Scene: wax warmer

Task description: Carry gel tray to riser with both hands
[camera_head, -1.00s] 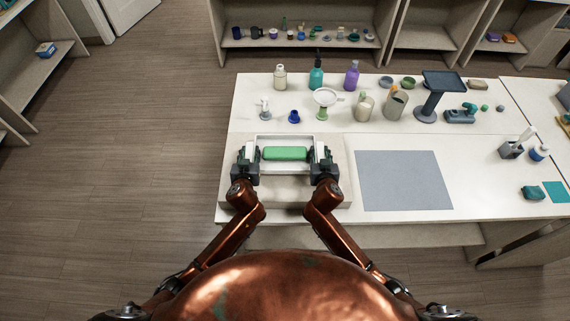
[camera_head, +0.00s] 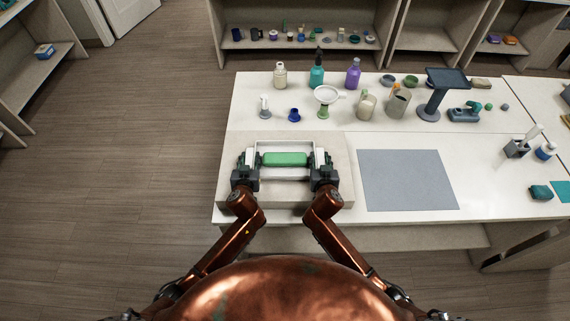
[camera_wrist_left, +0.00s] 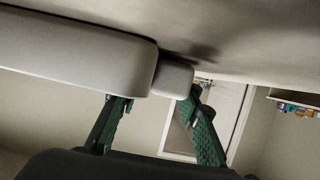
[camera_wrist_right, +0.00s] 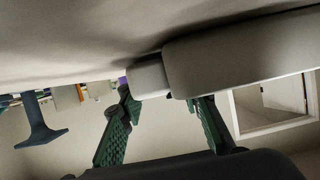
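The gel tray is a white frame (camera_head: 285,141) with a green gel block (camera_head: 285,159) in it. It sits level over the beige riser (camera_head: 285,194) at the table's left front. I cannot tell whether it touches the riser top or hangs just above it. My left gripper (camera_head: 251,160) is shut on the tray's left end, and my right gripper (camera_head: 319,160) on its right end. In the wrist views the green fingers of the left (camera_wrist_left: 160,110) and right (camera_wrist_right: 165,112) grippers straddle white tray parts, which partly hide the fingertips.
A flat grey mat (camera_head: 405,180) lies right of the riser. Behind are a teal bottle (camera_head: 316,75), a purple bottle (camera_head: 353,74), a funnel (camera_head: 327,95), beige cups and a dark blue stand (camera_head: 433,100). The table's front edge is close to the riser.

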